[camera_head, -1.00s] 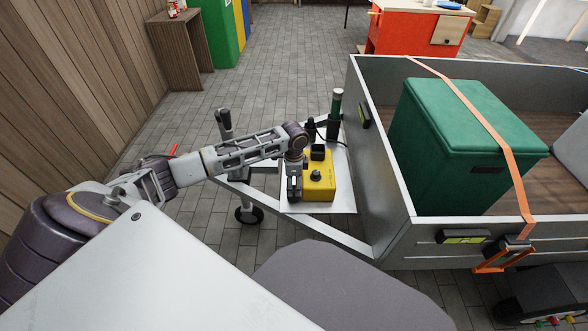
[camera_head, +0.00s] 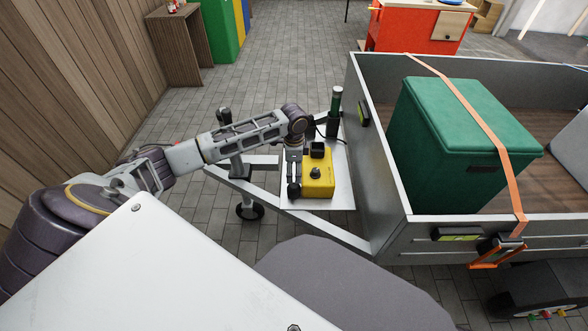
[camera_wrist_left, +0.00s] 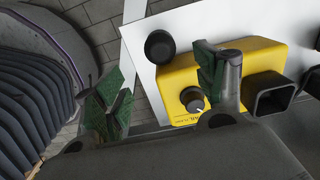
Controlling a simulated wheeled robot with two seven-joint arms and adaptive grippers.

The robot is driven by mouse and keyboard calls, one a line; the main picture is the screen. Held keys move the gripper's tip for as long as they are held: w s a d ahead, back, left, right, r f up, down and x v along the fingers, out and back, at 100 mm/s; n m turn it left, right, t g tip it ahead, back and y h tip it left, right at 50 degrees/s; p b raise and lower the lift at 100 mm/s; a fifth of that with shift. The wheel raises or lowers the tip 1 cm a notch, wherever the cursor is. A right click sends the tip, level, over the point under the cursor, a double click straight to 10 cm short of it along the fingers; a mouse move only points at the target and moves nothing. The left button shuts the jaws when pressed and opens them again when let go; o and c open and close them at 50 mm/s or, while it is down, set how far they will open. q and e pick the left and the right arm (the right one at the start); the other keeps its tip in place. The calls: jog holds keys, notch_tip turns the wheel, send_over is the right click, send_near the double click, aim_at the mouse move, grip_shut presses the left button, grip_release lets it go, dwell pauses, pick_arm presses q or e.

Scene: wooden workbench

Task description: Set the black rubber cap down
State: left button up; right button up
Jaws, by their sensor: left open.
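The black rubber cap (camera_head: 294,190) sits on the pale metal plate (camera_head: 322,204), just left of the yellow box (camera_head: 318,186). In the left wrist view the cap (camera_wrist_left: 159,46) is a dark round piece beside the yellow box (camera_wrist_left: 250,55), apart from both fingers. My left gripper (camera_head: 293,171) hangs over the plate by the box's left side. In the left wrist view its green-padded fingers (camera_wrist_left: 165,92) are spread with nothing between them. My right gripper is out of view.
A black square socket (camera_head: 317,150) and a knob (camera_head: 315,172) are on the yellow box. The grey trailer wall (camera_head: 375,160) rises to the right. A large green box (camera_head: 440,140) sits strapped inside the trailer.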

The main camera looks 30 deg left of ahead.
pick_arm(q)
jog(key=s+d+f+h, duration=0.1)
jog(key=s+d+f, duration=0.25)
jog(key=d, duration=0.35)
jog(key=s+d+f+h, duration=0.1)
jog(key=s+d+f, duration=0.2)
jog(key=s+d, duration=0.3)
jog(key=s+d+n+t+h, duration=0.2)
jog(key=s+d+n+t, duration=0.15)
jog(key=s+d, duration=0.45)
jog(key=s+a+r+n+y, duration=0.1)
jog(key=s+a+n, duration=0.2)
jog(key=s+n, duration=0.2)
jog(key=shift+s+a+r+y, duration=0.15)
jog(key=shift+s+r+y, duration=0.05)
jog(key=shift+r+y, duration=0.2)
jog(key=shift+w+f+n+p, duration=0.1)
jog(key=shift+f+n+p, duration=0.15)
jog(key=shift+p, duration=0.4)
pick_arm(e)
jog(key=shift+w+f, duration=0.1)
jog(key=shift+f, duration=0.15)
